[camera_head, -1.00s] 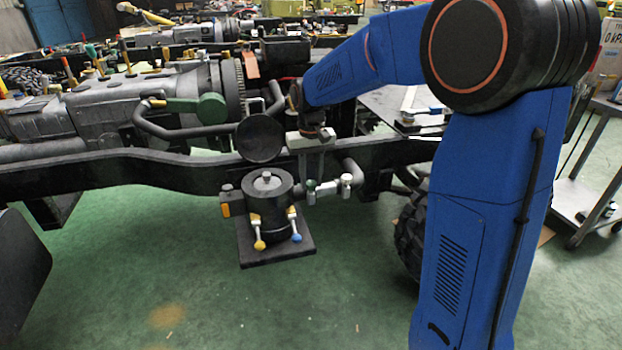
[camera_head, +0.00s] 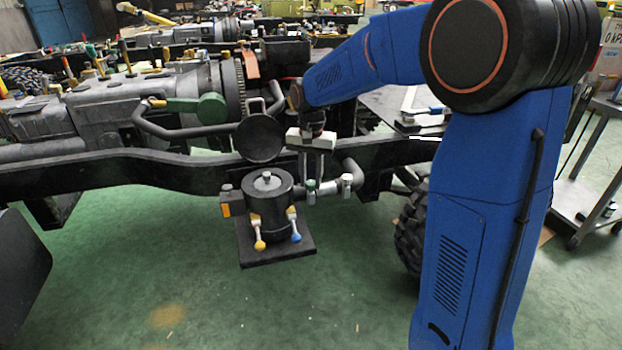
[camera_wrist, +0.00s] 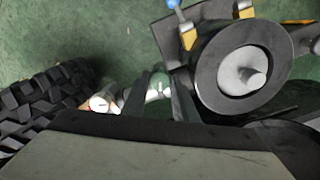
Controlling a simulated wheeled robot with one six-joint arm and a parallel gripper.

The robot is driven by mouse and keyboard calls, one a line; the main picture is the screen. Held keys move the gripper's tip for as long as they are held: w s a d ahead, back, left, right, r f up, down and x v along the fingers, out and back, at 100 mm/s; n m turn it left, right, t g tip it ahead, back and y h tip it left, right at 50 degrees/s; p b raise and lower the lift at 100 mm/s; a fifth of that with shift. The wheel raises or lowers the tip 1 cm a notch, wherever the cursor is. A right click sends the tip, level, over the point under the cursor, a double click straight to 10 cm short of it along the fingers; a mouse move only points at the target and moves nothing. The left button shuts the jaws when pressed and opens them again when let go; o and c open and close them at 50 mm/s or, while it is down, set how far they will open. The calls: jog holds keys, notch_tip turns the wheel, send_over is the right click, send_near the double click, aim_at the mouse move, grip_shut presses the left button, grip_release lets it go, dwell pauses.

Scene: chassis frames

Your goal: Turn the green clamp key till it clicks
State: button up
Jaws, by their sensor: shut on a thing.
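The green clamp key (camera_head: 310,188) sits on the pipe stub to the right of the black canister (camera_head: 268,205). My gripper (camera_head: 312,178) points down over it, its two fingers on either side of the key and shut on it. In the wrist view, the key's pale green top (camera_wrist: 158,86) shows between the dark fingers (camera_wrist: 158,98). The lower part of the key is hidden or too small to make out.
A white-topped fitting (camera_head: 346,186) stands just right of the key. The dark chassis rail (camera_head: 100,172) runs close behind, and a round black lid (camera_head: 259,138) stands near my gripper's left. A tyre (camera_head: 412,235) is at right. The green floor in front is clear.

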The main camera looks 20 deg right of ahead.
aim_at(311, 182)
jog(key=o, duration=1.1)
jog(key=shift+c, duration=0.2)
jog(key=shift+r, duration=0.15)
notch_tip(311, 182, up, 17)
jog(key=shift+r, duration=0.1)
